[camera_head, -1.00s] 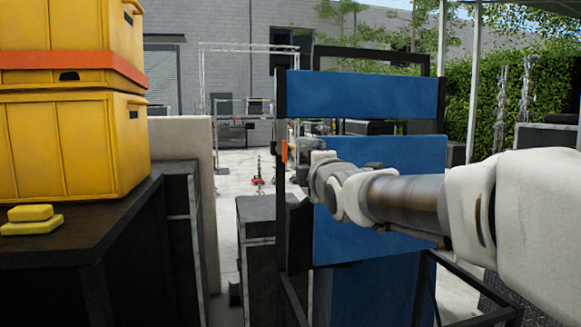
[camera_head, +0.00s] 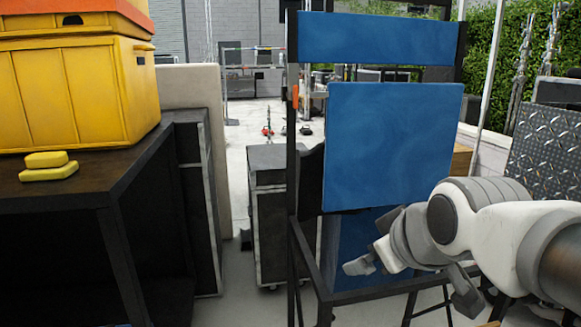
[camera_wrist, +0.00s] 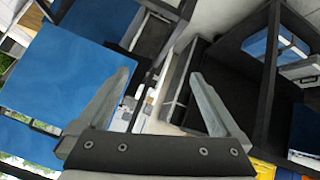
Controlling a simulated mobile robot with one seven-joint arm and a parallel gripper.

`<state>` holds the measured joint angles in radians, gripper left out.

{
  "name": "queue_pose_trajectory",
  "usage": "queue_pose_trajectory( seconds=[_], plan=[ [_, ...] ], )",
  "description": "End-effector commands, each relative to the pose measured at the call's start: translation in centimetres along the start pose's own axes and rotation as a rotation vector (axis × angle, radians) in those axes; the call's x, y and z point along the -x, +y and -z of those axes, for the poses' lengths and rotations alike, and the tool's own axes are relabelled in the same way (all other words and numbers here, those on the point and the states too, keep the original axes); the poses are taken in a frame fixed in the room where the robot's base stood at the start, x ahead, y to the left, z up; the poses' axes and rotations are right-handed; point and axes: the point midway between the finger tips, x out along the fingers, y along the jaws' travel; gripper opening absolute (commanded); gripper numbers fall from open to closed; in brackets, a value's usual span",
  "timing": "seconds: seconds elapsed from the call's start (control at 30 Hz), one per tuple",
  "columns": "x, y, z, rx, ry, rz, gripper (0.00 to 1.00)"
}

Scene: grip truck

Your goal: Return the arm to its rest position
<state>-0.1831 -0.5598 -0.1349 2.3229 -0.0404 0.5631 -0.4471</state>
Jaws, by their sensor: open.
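My gripper (camera_head: 362,260) is at the lower right of the head view, in front of the blue-panelled frame. My arm (camera_head: 470,220) is bent and reaches in from the right edge. In the wrist view my gripper (camera_wrist: 160,78) shows two spread fingers with nothing between them. Part of the gripper is hard to make out in the head view.
A blue-panelled chair-like frame (camera_head: 395,140) stands behind my gripper. A dark shelf table (camera_head: 100,185) at left bears yellow crates (camera_head: 75,95) and small yellow blocks (camera_head: 48,166). Black cases (camera_head: 268,205) stand between. A diamond-plate panel (camera_head: 545,150) is at right.

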Motion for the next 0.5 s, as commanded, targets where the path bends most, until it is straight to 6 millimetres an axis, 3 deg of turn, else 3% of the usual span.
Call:
queue_pose_trajectory(
  seconds=[0.03,0.23,0.3,0.5],
  plan=[
    [0.8,-1.0,-2.7,-0.098,-0.063,0.008,1.00],
    [3.6,-5.7,-12.8,-0.496,-0.337,-0.009,1.00],
    [5.5,-4.8,-10.3,-0.491,-0.334,-0.002,1.00],
    [8.9,-3.3,-6.9,-0.487,-0.332,0.000,1.00]
  ],
)
